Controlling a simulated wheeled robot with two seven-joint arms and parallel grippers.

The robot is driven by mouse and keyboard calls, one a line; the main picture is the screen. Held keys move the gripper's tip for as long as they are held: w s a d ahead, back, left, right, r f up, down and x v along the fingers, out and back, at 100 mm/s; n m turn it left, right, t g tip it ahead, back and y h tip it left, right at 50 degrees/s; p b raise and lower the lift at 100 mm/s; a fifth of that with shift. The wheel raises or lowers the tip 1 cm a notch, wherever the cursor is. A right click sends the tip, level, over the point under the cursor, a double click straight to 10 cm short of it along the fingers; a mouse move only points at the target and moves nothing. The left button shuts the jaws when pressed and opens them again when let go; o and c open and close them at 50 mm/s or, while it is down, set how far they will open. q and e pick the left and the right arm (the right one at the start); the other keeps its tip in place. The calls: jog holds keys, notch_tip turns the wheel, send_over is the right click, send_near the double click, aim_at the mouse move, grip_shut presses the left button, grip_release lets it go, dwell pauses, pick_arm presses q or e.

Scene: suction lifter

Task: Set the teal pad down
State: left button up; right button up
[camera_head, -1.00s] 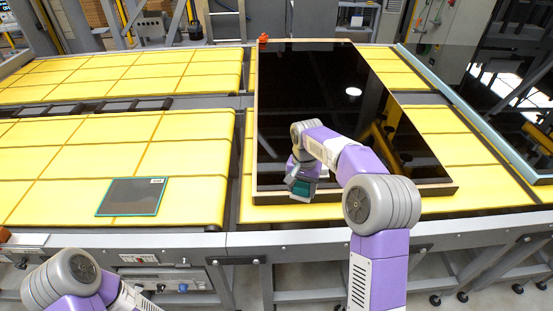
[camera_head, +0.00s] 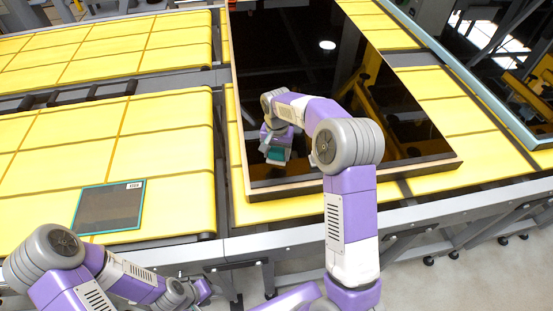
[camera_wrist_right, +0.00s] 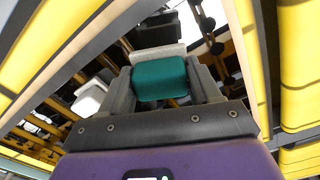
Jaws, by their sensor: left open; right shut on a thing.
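The teal pad (camera_wrist_right: 160,80) is a rounded teal block with a pale part behind it. It sits between the two grey fingers of my right gripper (camera_wrist_right: 162,92) in the right wrist view. In the head view my right gripper (camera_head: 277,148) holds the pad (camera_head: 275,155) low over the near left part of a large glossy dark panel (camera_head: 400,125). I cannot tell whether the pad touches the panel. My left gripper (camera_head: 196,293) is open in front of the near table rail, at the bottom; its fingers are small there.
A dark rectangular mat (camera_head: 108,208) with a teal border and a small white label lies on the yellow surface (camera_head: 165,150) at the left. Bare yellow surface surrounds it. A second dark panel with a pale blue edge (camera_head: 460,70) is at the right.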

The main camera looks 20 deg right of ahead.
aim_at(277, 160)
notch_tip(277, 160, down, 4)
jog(key=shift+f, duration=0.1)
jog(key=shift+f, duration=0.15)
jog(key=o, duration=1.1)
jog(key=shift+r, duration=0.2)
notch_tip(277, 160, up, 12)
jog(key=shift+r, duration=0.1)
